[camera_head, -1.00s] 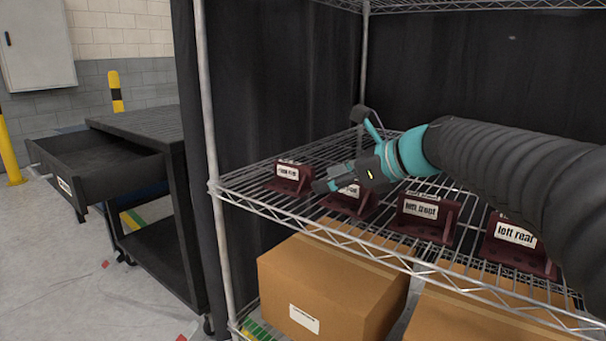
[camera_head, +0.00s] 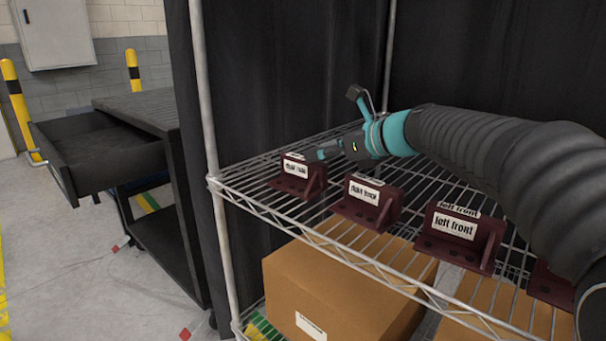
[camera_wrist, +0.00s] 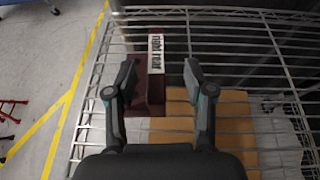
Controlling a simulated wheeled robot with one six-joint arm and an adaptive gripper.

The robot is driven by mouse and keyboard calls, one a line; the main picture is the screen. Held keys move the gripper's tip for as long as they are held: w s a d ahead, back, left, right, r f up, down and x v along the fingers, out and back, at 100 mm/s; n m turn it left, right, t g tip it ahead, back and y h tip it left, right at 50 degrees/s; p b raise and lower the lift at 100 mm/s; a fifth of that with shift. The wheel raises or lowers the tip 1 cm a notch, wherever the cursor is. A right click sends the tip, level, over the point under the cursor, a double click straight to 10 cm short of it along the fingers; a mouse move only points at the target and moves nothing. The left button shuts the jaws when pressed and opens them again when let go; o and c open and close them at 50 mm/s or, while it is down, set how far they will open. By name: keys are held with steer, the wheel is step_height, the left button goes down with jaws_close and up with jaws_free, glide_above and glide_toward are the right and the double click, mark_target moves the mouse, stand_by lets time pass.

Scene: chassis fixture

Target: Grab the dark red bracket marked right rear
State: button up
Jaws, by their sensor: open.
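The dark red bracket marked right rear (camera_head: 290,184) stands at the far left of the wire shelf's row.
On the wire shelf (camera_head: 250,205), similar dark red brackets marked right front (camera_head: 360,213) and left front (camera_head: 445,251) stand to the right. Another bracket (camera_head: 552,285) is mostly hidden by my arm. A shelf post (camera_head: 204,90) rises at left. A cardboard box (camera_head: 335,285) sits below.

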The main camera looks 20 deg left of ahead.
mark_target(297, 157)
steer(key=shift+s+x, duration=0.1)
steer(key=shift+x, duration=1.7)
steer(key=shift+s+x, duration=0.15)
steer(key=shift+x, duration=1.65)
jaws_close()
